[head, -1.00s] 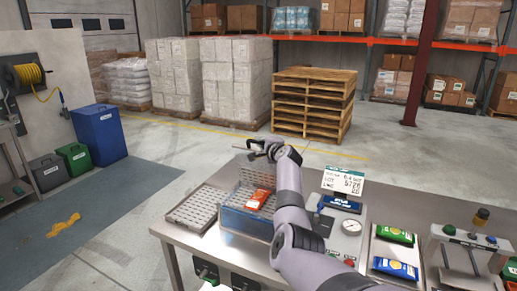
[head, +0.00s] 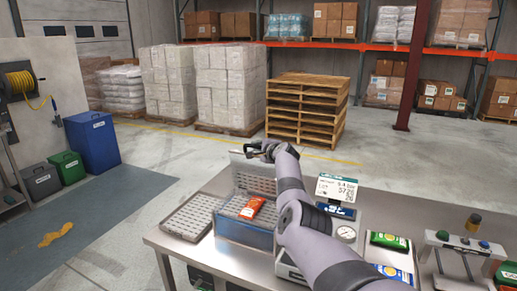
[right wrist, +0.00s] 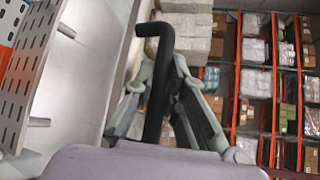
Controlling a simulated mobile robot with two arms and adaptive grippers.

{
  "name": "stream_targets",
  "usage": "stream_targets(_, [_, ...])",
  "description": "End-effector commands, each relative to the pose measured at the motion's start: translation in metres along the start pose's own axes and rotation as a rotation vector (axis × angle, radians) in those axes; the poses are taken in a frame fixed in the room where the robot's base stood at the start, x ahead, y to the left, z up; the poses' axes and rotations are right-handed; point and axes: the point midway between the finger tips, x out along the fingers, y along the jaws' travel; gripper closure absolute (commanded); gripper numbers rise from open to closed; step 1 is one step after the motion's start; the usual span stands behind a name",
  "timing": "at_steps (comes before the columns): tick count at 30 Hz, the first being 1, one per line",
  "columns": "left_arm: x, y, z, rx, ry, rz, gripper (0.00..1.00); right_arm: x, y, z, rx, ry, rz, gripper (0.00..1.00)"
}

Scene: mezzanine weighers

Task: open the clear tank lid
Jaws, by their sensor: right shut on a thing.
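The tank (head: 240,232), with bluish clear walls, stands on the steel bench. An orange packet (head: 252,208) lies on the perforated surface within it. The tank's lid (head: 253,176) is raised and stands close to upright at the tank's far side. My right gripper (head: 262,150) is at the lid's top edge. In the right wrist view my right gripper (right wrist: 156,85) is shut on a black bar-shaped handle (right wrist: 161,45). The perforated panel (right wrist: 22,70) shows at the left of that view. My left gripper is out of view.
A perforated tray (head: 187,217) lies left of the tank. A display (head: 337,188), a gauge (head: 346,233), green (head: 389,241) and blue packets and a small press-like device (head: 465,250) are to the right. Wooden pallets (head: 307,110) stand on the floor behind the bench.

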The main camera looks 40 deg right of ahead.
Motion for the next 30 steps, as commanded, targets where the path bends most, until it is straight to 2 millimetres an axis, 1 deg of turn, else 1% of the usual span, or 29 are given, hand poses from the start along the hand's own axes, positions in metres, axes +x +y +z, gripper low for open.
stream_targets(2, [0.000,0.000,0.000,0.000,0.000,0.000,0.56,0.000,-0.001,0.001,-0.003,0.000,-0.002,1.00])
stream_targets(3, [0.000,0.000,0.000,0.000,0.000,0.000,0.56,0.000,-0.001,0.001,-0.003,0.000,-0.002,0.85])
stream_targets(11, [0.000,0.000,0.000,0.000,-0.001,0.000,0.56,0.000,-0.001,0.001,-0.001,0.000,-0.001,0.68])
stream_targets(23, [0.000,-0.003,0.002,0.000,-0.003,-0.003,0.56,-0.001,0.000,0.000,-0.001,0.000,-0.001,0.67])
stream_targets(26, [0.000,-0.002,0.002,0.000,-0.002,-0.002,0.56,-0.004,0.000,0.000,-0.003,-0.001,-0.002,0.67])
stream_targets(30, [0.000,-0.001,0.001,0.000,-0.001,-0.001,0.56,-0.013,0.000,-0.001,-0.004,0.001,-0.003,0.67])
